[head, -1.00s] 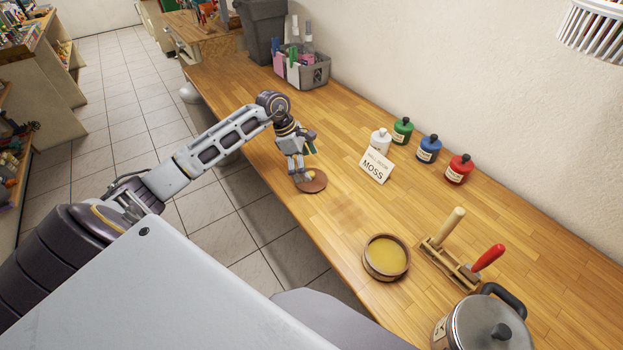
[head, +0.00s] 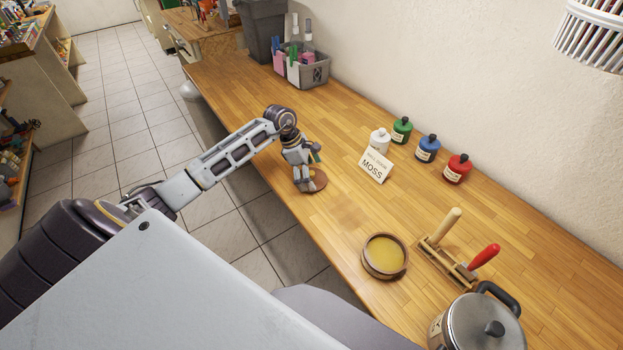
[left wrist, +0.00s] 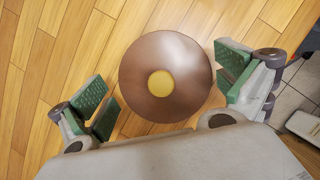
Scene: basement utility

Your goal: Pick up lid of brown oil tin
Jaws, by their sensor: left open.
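The lid is a round brown disc with a small yellow knob in its middle. It lies on the wooden workbench in the left wrist view (left wrist: 165,55) and shows partly behind my gripper in the head view (head: 319,180). My left gripper (head: 303,187) is over the lid. In the left wrist view its green-padded fingers (left wrist: 168,98) are open, one on each side of the lid, with nothing held. The brown oil tin (head: 385,257) stands uncovered nearer on the bench, with yellow contents. My right gripper is not in view.
A MOSS sign (head: 376,165) stands near white, green, blue and red bottles (head: 457,169). A wooden rack (head: 447,262) with two handled tools and a metal pot (head: 483,325) are near the tin. A grey caddy (head: 307,72) is farther back. The bench edge is close to the lid.

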